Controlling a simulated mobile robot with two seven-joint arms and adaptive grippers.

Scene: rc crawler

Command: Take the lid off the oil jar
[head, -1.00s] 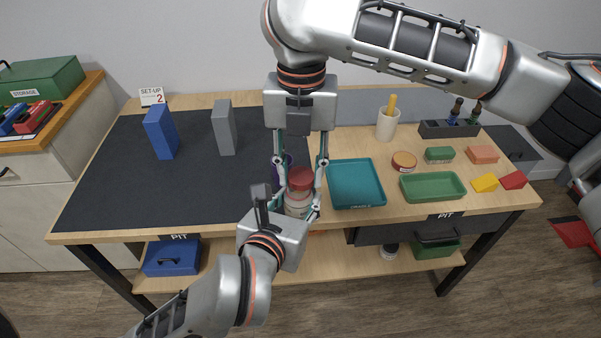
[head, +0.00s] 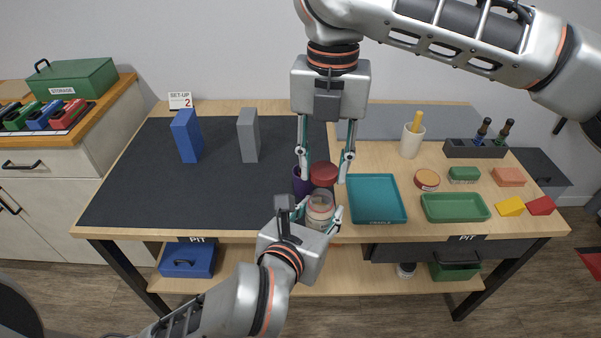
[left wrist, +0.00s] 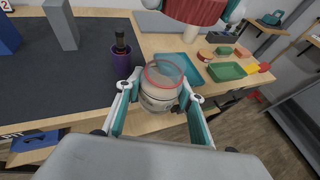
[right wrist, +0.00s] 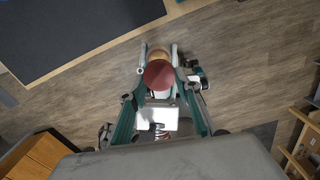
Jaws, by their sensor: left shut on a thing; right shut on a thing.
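The oil jar (head: 319,214) is a pale jar with a clear upper part, held upright near the table's front edge. My left gripper (head: 311,209) is shut around it from the front. In the left wrist view the jar (left wrist: 160,92) shows an uncovered round mouth. The red lid (head: 323,171) is between the fingers of my right gripper (head: 322,178), which points down from above and is shut on it. The lid is apart from the jar, a little above it. The right wrist view shows the lid (right wrist: 159,75) covering part of the view beneath it.
A purple cup (head: 301,186) stands close left of the jar. A teal tray (head: 376,200) is just to the right, with a green tray (head: 455,208) and a round tin (head: 426,180) beyond.

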